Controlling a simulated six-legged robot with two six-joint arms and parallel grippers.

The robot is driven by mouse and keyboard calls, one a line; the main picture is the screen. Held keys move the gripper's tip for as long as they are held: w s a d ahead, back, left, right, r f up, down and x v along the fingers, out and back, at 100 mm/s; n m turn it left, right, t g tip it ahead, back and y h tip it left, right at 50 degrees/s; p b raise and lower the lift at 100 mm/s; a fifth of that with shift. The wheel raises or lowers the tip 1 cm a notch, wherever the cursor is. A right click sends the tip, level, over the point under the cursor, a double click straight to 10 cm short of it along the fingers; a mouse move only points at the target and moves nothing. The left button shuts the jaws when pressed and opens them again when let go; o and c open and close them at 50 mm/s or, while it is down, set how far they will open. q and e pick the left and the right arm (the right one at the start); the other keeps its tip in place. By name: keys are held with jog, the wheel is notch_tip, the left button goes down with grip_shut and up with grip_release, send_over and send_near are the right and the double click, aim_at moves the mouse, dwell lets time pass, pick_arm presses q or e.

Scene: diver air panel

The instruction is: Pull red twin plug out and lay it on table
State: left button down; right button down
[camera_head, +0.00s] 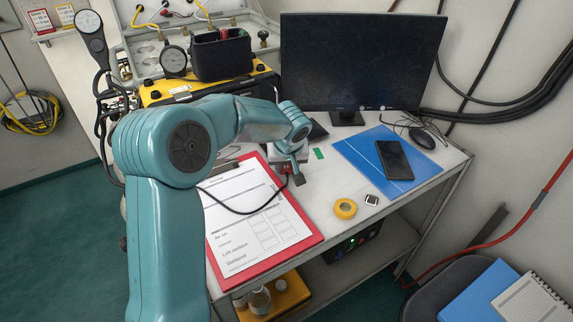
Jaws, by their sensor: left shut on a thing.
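My left gripper (294,172) reaches over the white table and points down beside the clipboard's upper right edge. It is shut on a small dark and reddish piece, which I take to be the red twin plug (287,169). The gripper hides most of it. A black lead (243,212) runs from there in a loop across the paper and passes behind my arm. I cannot tell whether the plug touches the table (312,206). My right gripper is not in view.
A red clipboard (313,229) lies at the left. A yellow tape roll (345,208), a blue folder (360,152) with a dark tablet (394,160) and a mouse (422,138) lie right. A monitor (360,62) stands behind. The table between clipboard and tape is clear.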

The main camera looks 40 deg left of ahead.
pick_arm(q)
jog(key=shift+f+b, duration=0.35)
jog(key=shift+b, duration=0.1)
dwell(0.4)
jog(key=c, duration=0.7)
grip_release()
jog(key=shift+o, duration=0.2)
jog(key=shift+r, duration=0.1)
